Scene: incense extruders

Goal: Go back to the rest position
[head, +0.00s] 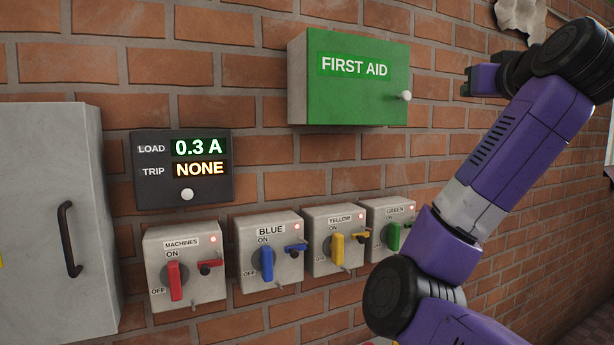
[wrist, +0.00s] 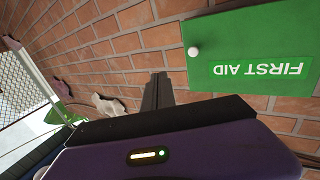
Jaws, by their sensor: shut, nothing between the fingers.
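My arm rises on the right side of the head view and bends back toward the left at the top. My gripper (head: 468,84) is at its end, to the right of the green first aid box (head: 335,99) and apart from it. In the wrist view the two dark fingers (wrist: 156,92) lie together, shut and empty, in front of the brick wall. The first aid box (wrist: 240,35) appears upside down to their right, with its white knob nearest.
Switch boxes for machines (head: 205,290), blue (head: 290,270), yellow (head: 322,262) and green (head: 377,212) line the wall; my arm stands close to the green one. A load display (head: 150,185) hangs above. A grey cabinet (head: 45,200) is at left. A fence (wrist: 25,80) shows in the wrist view.

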